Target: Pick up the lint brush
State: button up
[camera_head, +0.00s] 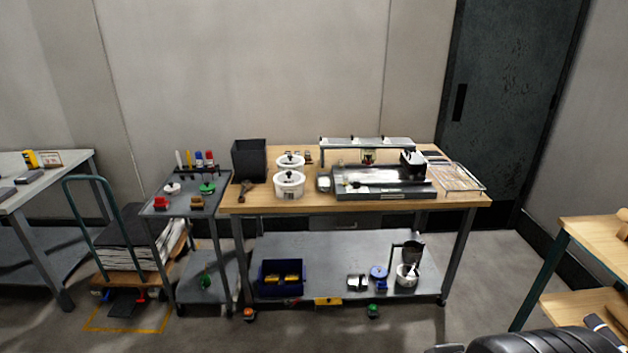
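I cannot pick out the lint brush with certainty at this size. A small brown, brush-like block (197,202) lies on the small grey cart at the left. A dark long-handled tool (244,190) lies on the left end of the wooden workbench (330,204); it could be a brush or a wrench. A dark ribbed rounded shape at the bottom right edge seems to be part of my arm. My gripper's fingers do not show.
The workbench holds a black bin (249,160), white tubs (289,184), a metal tray (385,190) and a wire rack (460,178). Its lower shelf holds a blue bin (282,278).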

aim_at(198, 203)
jog(key=i+j, duration=0.35)
jog(key=i+j+z, duration=0.15)
jog(key=i+j, duration=0.2)
jog(key=j, duration=0.15)
jog(key=i+j, duration=0.35)
jog(key=i+j+z, duration=0.1)
jog(key=i+j, duration=0.2)
jog(key=j, duration=0.25)
jog(key=i+j+z, duration=0.1)
jog(key=i+j, duration=0.25)
jog(key=j, duration=0.15)
jog(key=i+j, duration=0.3)
jog(key=j, duration=0.2)
jog(key=i+j+z, duration=0.1)
jog(key=i+j, duration=0.2)
jog(key=j, duration=0.2)
jog(key=i+j+z, duration=0.1)
jog(key=i+j, duration=0.15)
jog(key=j, duration=0.3)
